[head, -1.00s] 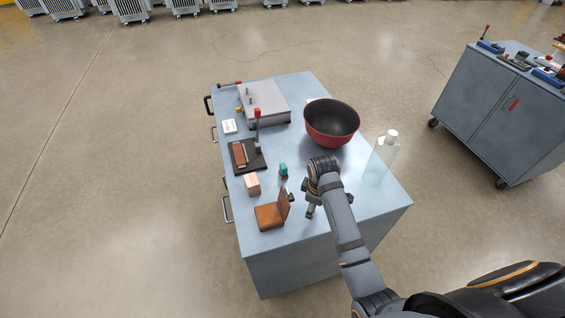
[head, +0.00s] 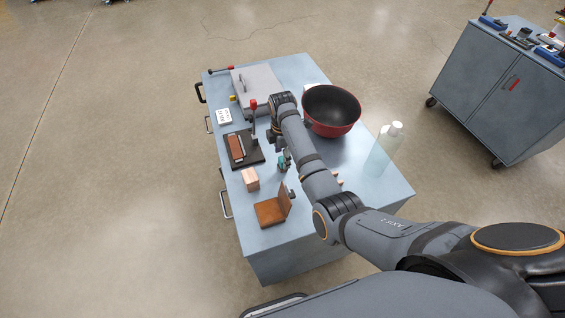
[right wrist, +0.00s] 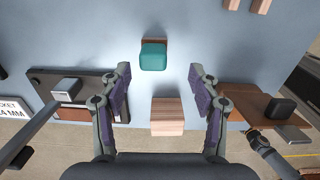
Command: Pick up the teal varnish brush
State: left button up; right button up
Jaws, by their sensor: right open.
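The teal varnish brush (head: 286,165) is on the blue-grey cabinet top (head: 330,233), left of my right forearm in the head view, where it is small and partly hidden. In the right wrist view it shows as a teal block (right wrist: 153,57) with a brown edge on its far side. My right gripper (right wrist: 160,74) is open and empty. The brush lies just beyond the gap between its fingertips, slightly left of centre, with no finger touching it. My left gripper is in neither current view.
A copper-pink block (head: 250,179) and a brown L-shaped stand (head: 270,212) are close by. A dark press-like fixture (head: 243,150) is to the left. A red bowl (head: 332,110) and a translucent bottle (head: 380,154) stand right of the arm.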

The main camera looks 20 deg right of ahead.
aim_at(282, 159)
jog(key=shift+w+f, duration=0.15)
jog(key=shift+f, duration=0.2)
jog(key=f, duration=0.2)
jog(key=f+p, duration=0.1)
jog(key=f, duration=0.1)
jog(key=shift+w+d+f, duration=0.15)
jog(key=shift+w+f, duration=0.15)
jog(key=shift+f, duration=0.1)
jog(key=c, duration=0.5)
pick_arm(q)
jog(key=shift+w+r, duration=0.6)
jog(key=shift+w, duration=0.1)
pick_arm(e)
jog(key=c, duration=0.7)
jog(key=shift+r, duration=0.15)
jog(key=shift+c, duration=0.2)
notch_tip(282, 159, up, 10)
jog(key=shift+f+b, duration=0.1)
jog(key=shift+b, duration=0.7)
pick_arm(q)
jog(key=shift+w+f, duration=0.1)
jog(key=shift+f, duration=0.7)
